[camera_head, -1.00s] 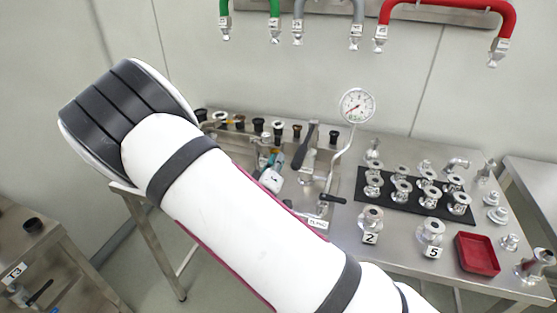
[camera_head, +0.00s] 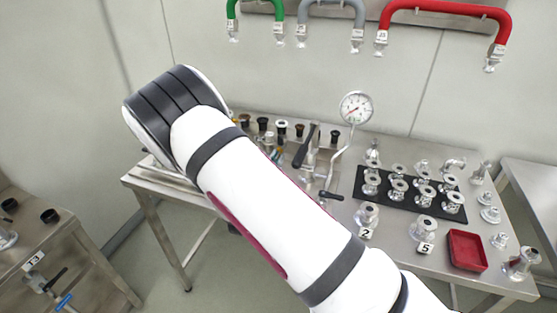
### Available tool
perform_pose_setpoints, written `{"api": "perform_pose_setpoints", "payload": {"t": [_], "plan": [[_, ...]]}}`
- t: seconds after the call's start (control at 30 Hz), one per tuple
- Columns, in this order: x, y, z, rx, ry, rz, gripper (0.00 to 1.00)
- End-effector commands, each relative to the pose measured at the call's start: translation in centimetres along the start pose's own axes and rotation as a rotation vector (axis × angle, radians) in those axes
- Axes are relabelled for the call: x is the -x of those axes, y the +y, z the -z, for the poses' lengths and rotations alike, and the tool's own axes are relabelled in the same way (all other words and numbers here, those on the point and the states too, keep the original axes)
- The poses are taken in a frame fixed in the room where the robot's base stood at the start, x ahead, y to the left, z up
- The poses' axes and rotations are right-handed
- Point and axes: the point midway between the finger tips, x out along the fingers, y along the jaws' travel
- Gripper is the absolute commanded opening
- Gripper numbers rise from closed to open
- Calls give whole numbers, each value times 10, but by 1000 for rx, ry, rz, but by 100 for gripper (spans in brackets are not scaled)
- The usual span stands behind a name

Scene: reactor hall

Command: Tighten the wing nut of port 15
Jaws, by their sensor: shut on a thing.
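My gripper is not in view; my white arm crosses the picture and covers the front left part of the steel bench (camera_head: 405,255). I cannot make out port 15 or its wing nut. Small label tags hang on the ends of the green hose (camera_head: 279,15), the grey hose (camera_head: 330,5) and the red hose (camera_head: 450,8) on the wall, but I cannot read them surely. A valve assembly with a dark handle (camera_head: 305,146) shows on the bench behind my arm, below a round gauge (camera_head: 356,108).
A black mat (camera_head: 394,204) holds several metal flange fittings. Fittings labelled 2 (camera_head: 367,217) and 5 (camera_head: 424,229) stand in front of it. A red tray (camera_head: 467,251) is at right. A side table (camera_head: 75,275) marked T3 stands at left. Floor shows between the tables.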

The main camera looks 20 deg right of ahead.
Motion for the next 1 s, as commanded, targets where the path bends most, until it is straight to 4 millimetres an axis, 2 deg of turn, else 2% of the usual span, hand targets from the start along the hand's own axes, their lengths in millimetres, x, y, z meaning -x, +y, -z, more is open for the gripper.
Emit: {"api": "perform_pose_setpoints", "payload": {"t": [0.4,0.97,1.0], "plan": [[0,-2,1,-194,2,0,0],[0,-2,1,-221,2,0,0],[0,-2,1,-221,2,0,12]]}}
